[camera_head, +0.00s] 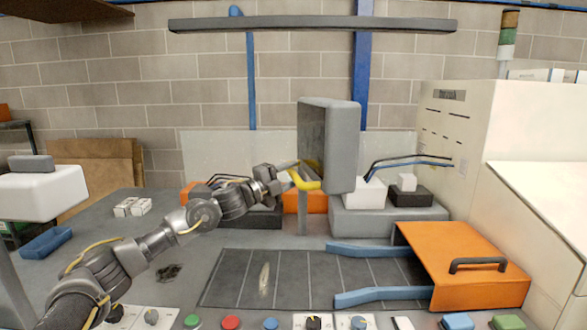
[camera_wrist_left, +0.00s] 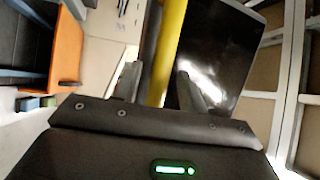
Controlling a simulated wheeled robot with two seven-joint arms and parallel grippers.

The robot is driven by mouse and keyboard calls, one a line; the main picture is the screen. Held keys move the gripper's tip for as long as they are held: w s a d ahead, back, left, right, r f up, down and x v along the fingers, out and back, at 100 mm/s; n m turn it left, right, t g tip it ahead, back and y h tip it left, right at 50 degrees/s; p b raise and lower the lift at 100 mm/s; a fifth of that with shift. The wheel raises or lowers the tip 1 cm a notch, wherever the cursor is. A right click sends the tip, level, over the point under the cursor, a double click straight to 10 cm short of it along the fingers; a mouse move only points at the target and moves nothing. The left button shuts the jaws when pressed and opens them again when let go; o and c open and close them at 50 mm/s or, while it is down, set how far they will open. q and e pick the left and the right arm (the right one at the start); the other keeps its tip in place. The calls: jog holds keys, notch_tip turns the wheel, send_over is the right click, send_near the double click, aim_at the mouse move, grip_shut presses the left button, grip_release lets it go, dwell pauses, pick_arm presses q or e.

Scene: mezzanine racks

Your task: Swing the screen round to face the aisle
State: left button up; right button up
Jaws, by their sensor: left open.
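The screen (camera_head: 341,145) is a grey box-shaped monitor on a thin post over the bench. Its dark face is turned to the left and seen at a steep slant; its grey side faces me. A yellow handle (camera_head: 306,184) sticks out at its lower left edge. My left gripper (camera_head: 287,177) is open at this handle. In the left wrist view the yellow handle (camera_wrist_left: 169,50) runs up between the fingers of the gripper (camera_wrist_left: 160,85), with the glossy dark screen face (camera_wrist_left: 222,50) behind. I cannot tell whether a finger touches the handle. My right gripper is not in view.
An orange cover with a black handle (camera_head: 470,262) and blue rails (camera_head: 375,297) stand at the bench's right. White and orange boxes (camera_head: 364,193) sit behind the screen. A cream cabinet (camera_head: 455,140) stands right. Knobs and buttons (camera_head: 230,322) line the front edge.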

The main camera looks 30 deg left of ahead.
pick_arm(q)
jog(key=shift+w+d, duration=0.25)
jog(key=shift+w, duration=0.25)
grip_shut()
